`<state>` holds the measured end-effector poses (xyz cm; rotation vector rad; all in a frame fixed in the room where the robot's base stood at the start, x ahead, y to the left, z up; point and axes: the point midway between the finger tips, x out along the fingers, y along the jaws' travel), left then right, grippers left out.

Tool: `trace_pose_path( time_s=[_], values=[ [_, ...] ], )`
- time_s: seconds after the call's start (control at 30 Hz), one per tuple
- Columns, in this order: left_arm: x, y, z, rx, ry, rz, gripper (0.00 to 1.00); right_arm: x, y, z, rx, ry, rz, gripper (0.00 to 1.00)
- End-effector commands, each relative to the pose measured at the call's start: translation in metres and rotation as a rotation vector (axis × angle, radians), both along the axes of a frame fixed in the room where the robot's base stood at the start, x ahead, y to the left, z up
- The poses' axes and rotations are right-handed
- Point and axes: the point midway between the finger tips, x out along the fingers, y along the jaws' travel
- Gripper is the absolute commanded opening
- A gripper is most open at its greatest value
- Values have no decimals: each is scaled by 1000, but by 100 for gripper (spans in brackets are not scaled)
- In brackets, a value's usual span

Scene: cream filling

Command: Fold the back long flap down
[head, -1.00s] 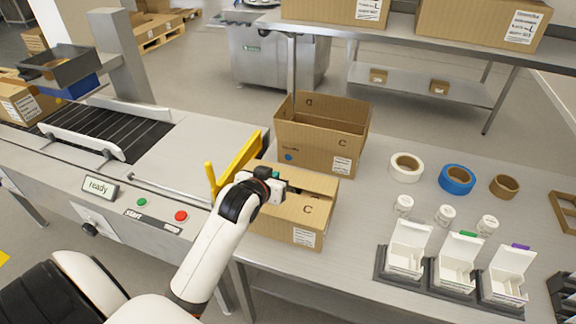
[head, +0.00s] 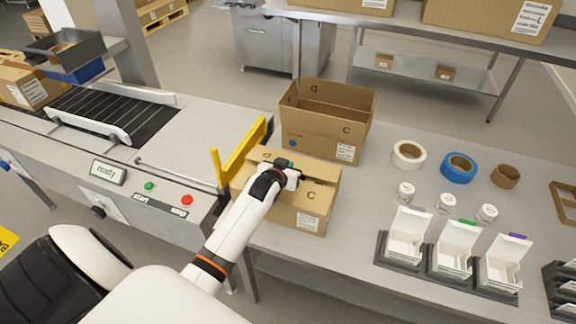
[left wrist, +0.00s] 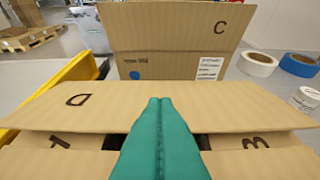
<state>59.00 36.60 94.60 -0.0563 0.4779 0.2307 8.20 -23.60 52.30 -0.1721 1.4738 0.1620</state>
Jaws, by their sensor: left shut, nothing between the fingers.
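A brown carton (head: 312,222) stands on the bench in front of the yellow guide. Its back long flap (left wrist: 215,98), marked D, shows in the left wrist view. It lies close to level, with dark gaps under it above the short flaps (left wrist: 258,142). In the head view the flap is partly hidden by my left gripper (head: 293,168), which is over the carton's top near the back edge. Its teal fingers (left wrist: 160,105) are shut and empty, with their tips over the flap. I cannot tell whether they touch it. My right gripper is out of view.
A larger open carton (head: 325,125) stands close behind. The yellow guide (head: 243,152) and conveyor (head: 110,115) are to the left. Tape rolls (head: 458,167), small jars (head: 446,204) and white open boxes (head: 455,248) stand to the right, with bare bench between.

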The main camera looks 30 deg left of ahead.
Motion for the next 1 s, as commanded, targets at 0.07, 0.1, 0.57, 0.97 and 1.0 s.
trace_pose_path(
  time_s=[0.07, 0.1, 0.57, 0.97, 1.0],
  values=[
    [0, 0, -1, 0, 0, 0, 0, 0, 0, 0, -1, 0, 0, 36],
    [0, 0, -1, 0, 0, 0, 0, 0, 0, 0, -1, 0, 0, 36],
    [-6, -2, -28, 31, -142, 1, 0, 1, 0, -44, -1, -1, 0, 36],
    [-9, -2, -30, 62, -261, 0, 0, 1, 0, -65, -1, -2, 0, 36],
    [-9, -2, -30, 62, -261, 0, 0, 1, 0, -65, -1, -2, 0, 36]
  ],
)
